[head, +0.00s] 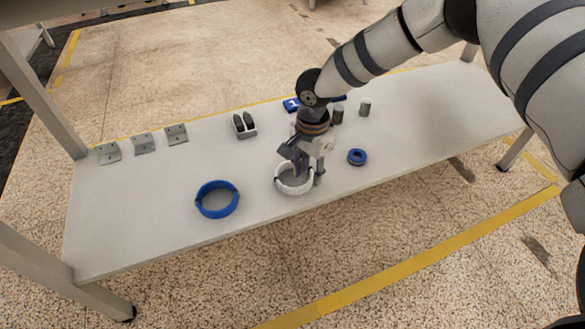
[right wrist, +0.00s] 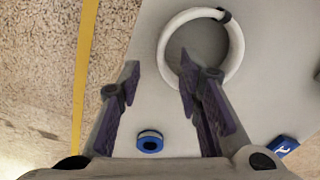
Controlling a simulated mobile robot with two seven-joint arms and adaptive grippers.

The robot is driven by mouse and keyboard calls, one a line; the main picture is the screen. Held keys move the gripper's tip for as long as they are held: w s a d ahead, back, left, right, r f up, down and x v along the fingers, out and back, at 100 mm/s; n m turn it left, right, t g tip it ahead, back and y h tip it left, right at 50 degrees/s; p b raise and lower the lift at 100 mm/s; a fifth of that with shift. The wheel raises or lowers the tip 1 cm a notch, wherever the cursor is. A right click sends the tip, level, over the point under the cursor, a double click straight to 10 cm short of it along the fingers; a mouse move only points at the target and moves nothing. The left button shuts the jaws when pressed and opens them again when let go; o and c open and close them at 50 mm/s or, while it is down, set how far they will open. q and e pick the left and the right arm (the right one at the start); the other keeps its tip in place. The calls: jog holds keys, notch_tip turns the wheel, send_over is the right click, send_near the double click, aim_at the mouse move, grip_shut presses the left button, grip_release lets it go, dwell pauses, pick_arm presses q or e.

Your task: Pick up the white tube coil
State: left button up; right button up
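The white tube coil (head: 293,190) lies flat near the front edge of the table, and a dark band shows on its ring in the right wrist view (right wrist: 238,52). My right gripper (head: 309,168) is over the coil's right side in the head view. In the right wrist view its fingers (right wrist: 159,66) are apart, one tip outside the ring and the other over its inside, with part of the ring between them. Whether the fingers touch the coil cannot be told. My left gripper is not in view.
A blue coil (head: 217,213) lies left of the white one. A small blue roll (head: 357,162) lies to its right. Metal brackets (head: 144,145), a small holder with dark pieces (head: 244,126) and grey cylinders (head: 365,107) stand farther back. The table's (head: 130,225) left front and right end are clear.

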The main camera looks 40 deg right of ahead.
aim_at(307, 182)
jog(key=f+b, duration=0.1)
jog(key=f, duration=0.4)
jog(key=shift+w+a+b, duration=0.1)
jog(key=shift+a+b, duration=0.1)
jog(key=shift+b, duration=0.15)
jog(key=shift+r, duration=0.1)
grip_shut()
jog(key=shift+r, duration=0.1)
